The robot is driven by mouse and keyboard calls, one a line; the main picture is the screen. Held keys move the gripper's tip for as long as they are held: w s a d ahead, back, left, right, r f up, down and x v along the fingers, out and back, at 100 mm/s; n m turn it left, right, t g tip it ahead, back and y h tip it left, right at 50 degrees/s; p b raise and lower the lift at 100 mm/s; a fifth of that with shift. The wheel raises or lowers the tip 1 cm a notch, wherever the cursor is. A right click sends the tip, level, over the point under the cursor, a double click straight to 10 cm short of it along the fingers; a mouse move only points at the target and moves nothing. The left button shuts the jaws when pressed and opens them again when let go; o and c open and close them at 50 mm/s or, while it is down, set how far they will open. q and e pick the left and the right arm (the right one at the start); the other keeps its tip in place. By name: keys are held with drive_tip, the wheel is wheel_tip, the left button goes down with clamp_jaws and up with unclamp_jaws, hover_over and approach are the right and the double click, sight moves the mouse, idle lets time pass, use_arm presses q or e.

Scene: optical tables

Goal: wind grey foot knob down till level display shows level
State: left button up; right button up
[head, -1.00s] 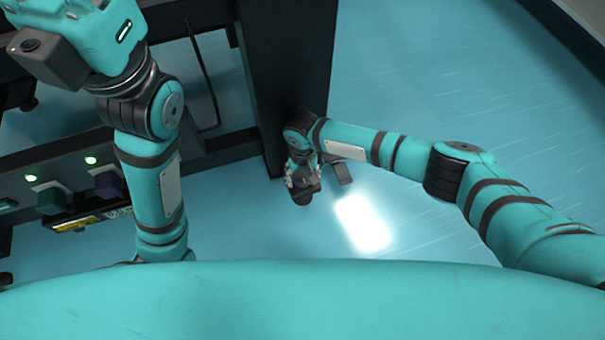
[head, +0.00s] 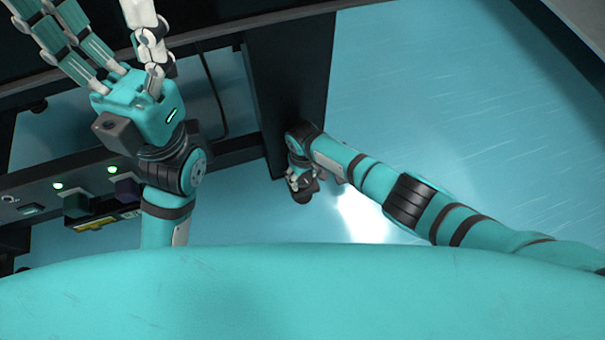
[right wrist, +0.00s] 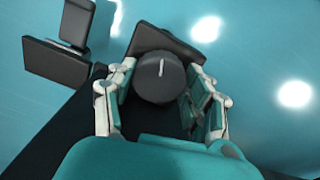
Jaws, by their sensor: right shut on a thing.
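The grey foot knob (right wrist: 158,78) is a dark round knob with a white line mark on its face. My right gripper (right wrist: 160,105) has its fingers on both sides of the knob and is shut on it. In the head view, my right gripper (head: 302,180) is low beside the foot of the dark table leg, with the knob (head: 303,196) partly hidden by it. My left gripper (head: 105,45) is at the upper left, fingers spread wide and empty, the tips near or past the top edge. I cannot make out a level display reading.
A dark table leg (head: 290,90) stands beside my right gripper. A dark panel (head: 30,190) with green lights, a green box, a purple box and a yellow label (head: 93,224) lies at the left. The teal floor (head: 450,120) on the right is clear.

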sight(303, 179)
drive_tip(key=shift+s, duration=0.15)
drive_tip(key=o, duration=1.2)
wheel_tip(303, 179, up, 12)
drive_tip(key=shift+f, duration=0.1)
drive_tip(key=shift+s, duration=0.1)
